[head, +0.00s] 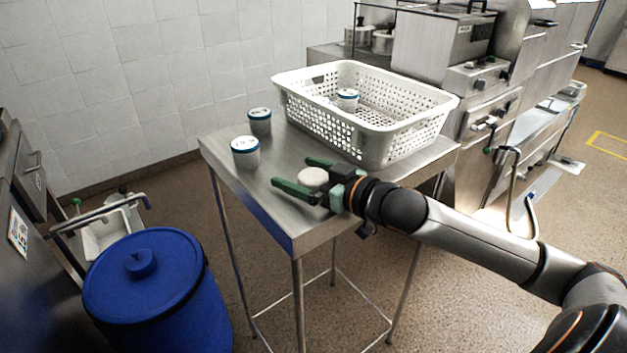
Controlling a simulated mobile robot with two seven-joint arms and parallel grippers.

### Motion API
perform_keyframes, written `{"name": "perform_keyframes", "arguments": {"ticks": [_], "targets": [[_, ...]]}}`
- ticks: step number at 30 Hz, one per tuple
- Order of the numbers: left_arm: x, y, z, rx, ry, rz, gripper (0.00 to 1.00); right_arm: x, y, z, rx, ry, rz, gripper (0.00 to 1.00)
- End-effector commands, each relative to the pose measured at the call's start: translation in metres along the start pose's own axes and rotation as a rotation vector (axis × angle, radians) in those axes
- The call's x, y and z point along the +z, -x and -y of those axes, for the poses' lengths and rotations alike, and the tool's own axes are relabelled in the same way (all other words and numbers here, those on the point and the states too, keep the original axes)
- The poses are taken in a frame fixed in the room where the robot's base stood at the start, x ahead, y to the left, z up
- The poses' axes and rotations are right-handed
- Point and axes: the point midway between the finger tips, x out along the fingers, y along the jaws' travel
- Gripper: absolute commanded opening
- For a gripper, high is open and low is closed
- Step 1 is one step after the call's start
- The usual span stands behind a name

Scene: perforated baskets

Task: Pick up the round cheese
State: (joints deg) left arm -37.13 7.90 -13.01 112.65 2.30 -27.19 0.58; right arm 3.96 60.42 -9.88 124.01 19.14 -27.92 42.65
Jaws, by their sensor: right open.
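The round cheese (313,176) is a small pale disc near the front right part of the steel table (237,187). My right gripper (293,174) reaches in from the right, and its two green fingers are open. The cheese lies between the fingers, close to the palm. I cannot tell whether either finger touches it. My left gripper is not in view.
A white perforated basket (375,148) stands at the back of the table with a blue-rimmed cup (347,101) inside. Two similar cups, one nearer (245,152) and one farther (260,122), stand left of it. A blue barrel (150,290) stands on the floor at left.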

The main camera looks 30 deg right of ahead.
Motion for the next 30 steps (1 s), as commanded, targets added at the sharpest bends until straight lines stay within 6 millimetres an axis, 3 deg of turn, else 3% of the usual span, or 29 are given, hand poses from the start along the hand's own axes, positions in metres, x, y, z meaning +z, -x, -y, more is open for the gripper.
{"name": "perform_keyframes", "arguments": {"ticks": [4,26,30], "targets": [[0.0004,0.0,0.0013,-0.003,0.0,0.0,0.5,0.0002,0.0001,-0.0001,0.0,0.0,0.0,0.98],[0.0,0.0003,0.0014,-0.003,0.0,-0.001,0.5,0.0001,0.0003,-0.0002,0.0,0.0,0.0,0.16],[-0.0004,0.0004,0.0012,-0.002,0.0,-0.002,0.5,-0.0003,0.0004,-0.0002,0.0,0.0,-0.001,0.14]]}}
